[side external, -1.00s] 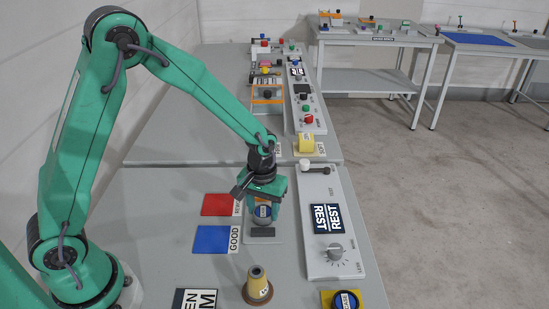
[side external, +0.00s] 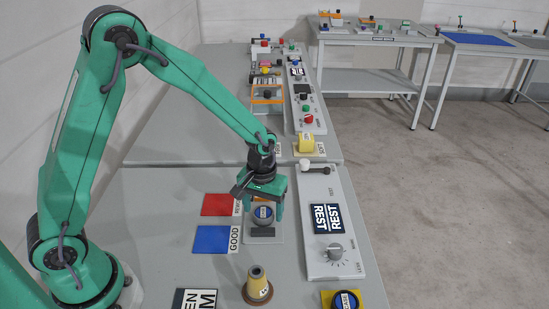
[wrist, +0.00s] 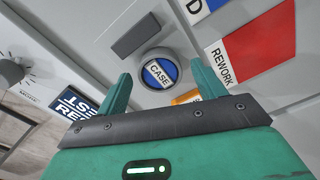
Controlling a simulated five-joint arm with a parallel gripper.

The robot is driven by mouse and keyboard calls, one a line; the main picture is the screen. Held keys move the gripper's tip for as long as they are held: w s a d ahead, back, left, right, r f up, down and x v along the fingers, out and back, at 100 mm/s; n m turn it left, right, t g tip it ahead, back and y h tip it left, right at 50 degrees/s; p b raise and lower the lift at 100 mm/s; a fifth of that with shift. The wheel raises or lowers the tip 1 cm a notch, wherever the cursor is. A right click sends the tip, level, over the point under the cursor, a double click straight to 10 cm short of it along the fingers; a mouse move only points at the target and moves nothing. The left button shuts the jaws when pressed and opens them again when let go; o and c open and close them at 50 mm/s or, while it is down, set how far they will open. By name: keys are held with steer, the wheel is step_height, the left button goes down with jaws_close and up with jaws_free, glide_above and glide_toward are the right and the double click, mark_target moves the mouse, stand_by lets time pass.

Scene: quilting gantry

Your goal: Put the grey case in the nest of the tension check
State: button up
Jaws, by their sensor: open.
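The grey case (side external: 263,217) is round, with a blue top and a white CASE label. It sits on a light grey plate (side external: 277,239) beside a dark block (side external: 262,232), which looks like the tension check's nest. In the wrist view the case (wrist: 160,73) lies flat beside the dark block (wrist: 135,35). My gripper (side external: 261,208) is open just above the case. Its two fingers are on either side, with gaps between them and the case in the wrist view. How deep the case is seated cannot be told.
A red REWORK pad (side external: 217,204) and a blue GOOD pad (side external: 211,239) lie to the left. A panel with a TEST lever and knob (side external: 334,252) stands to the right.

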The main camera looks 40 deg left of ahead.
mark_target(263, 212)
step_height(263, 212, up, 12)
stand_by(0.6)
stand_by(0.5)
steer(key=s+a+r+m+t, duration=0.2)
steer(key=s+r, duration=0.3)
steer(key=s, duration=0.4)
steer(key=s+a+r+m+t, duration=0.2)
steer(key=s+a+r+t, duration=0.1)
steer(key=s, duration=0.6)
step_height(263, 212, up, 3)
steer(key=shift+a+f+t, duration=0.2)
steer(key=shift+a+t, duration=0.1)
steer(key=shift+a, duration=0.55)
steer(key=shift+s, duration=0.1)
steer(key=shift+c, duration=0.2)
